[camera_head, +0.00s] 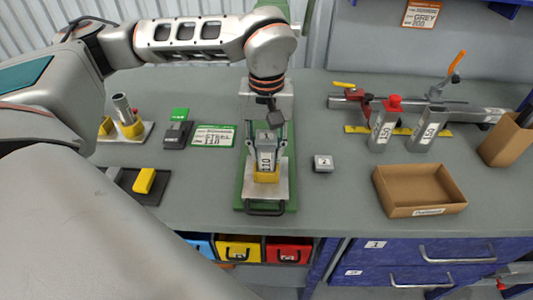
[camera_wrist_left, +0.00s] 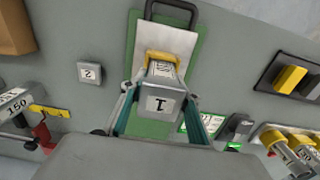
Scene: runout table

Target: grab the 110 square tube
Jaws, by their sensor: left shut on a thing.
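The 110 square tube (camera_head: 266,152) is grey with a white number label and stands upright in a yellow holder (camera_head: 266,174) on a pale plate over a green base, at the middle of the bench. In the left wrist view the tube (camera_wrist_left: 163,70) shows between the fingers, its near grey end carrying a label reading 1. The yellow holder (camera_wrist_left: 162,56) is just beyond. My left gripper (camera_head: 267,136) comes down from above, its fingers shut on the tube's sides near the top. My right gripper is in neither view.
A small grey block (camera_head: 323,163) labelled 2 lies right of the green base. An open cardboard box (camera_head: 419,190) is farther right. Two other grey tubes (camera_head: 383,128) (camera_head: 427,130) stand behind it. A black tray with a yellow block (camera_head: 144,180) is at left.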

